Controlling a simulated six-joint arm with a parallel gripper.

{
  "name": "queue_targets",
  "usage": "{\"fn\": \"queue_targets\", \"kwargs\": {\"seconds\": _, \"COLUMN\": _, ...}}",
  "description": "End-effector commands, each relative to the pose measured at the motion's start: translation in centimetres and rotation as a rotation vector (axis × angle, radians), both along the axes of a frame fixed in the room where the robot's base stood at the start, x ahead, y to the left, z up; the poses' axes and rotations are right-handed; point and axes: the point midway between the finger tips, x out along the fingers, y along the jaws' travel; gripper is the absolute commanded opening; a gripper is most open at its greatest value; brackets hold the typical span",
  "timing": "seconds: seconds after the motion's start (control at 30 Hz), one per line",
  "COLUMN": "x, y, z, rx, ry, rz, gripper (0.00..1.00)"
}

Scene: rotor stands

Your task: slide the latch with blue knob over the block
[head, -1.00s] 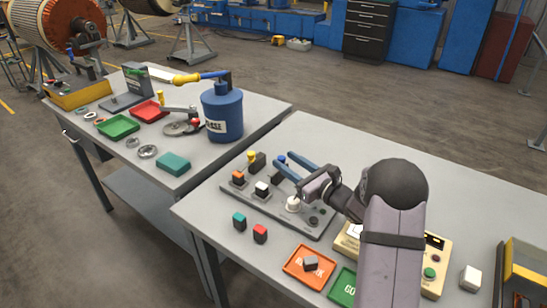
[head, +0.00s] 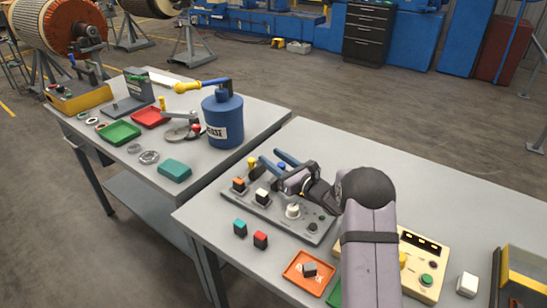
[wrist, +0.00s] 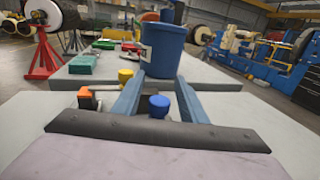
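The blue knob (head: 281,165) stands at the back of a grey fixture plate (head: 286,229); its latch is mostly hidden by my gripper. In the wrist view the blue knob (wrist: 159,105) appears between the two blue fingers. My gripper (head: 270,155) is open, fingers apart, reaching over the back of the plate. I cannot tell how far above the knob the fingers are. A yellow knob (head: 252,162) stands to its left. An orange-topped block (head: 239,183) and a white-topped block (head: 262,195) sit on the plate's left part.
A white dial (head: 293,211) stands on the plate. A teal block (head: 240,228) and a red block (head: 260,239) lie in front of it. An orange tray (head: 308,272) and a yellow control box (head: 425,262) are nearer. A blue canister (head: 223,117) stands on the other table.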

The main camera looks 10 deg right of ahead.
Motion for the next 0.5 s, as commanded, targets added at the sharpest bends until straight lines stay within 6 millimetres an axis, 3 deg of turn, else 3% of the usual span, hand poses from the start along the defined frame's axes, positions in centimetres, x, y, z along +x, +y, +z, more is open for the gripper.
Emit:
{"fn": "queue_targets", "kwargs": {"seconds": 0.27, "x": 0.1, "y": 0.08, "z": -0.04, "rx": 0.001, "ry": 0.001, "rz": 0.0, "gripper": 0.38}}
{"fn": "queue_targets", "kwargs": {"seconds": 0.43, "x": 0.1, "y": 0.08, "z": -0.02, "rx": 0.0, "ry": 0.0, "rz": 0.0, "gripper": 0.0}}
{"fn": "queue_targets", "kwargs": {"seconds": 0.5, "x": 0.09, "y": 0.08, "z": -0.02, "rx": 0.0, "ry": 0.0, "rz": 0.0, "gripper": 0.0}}
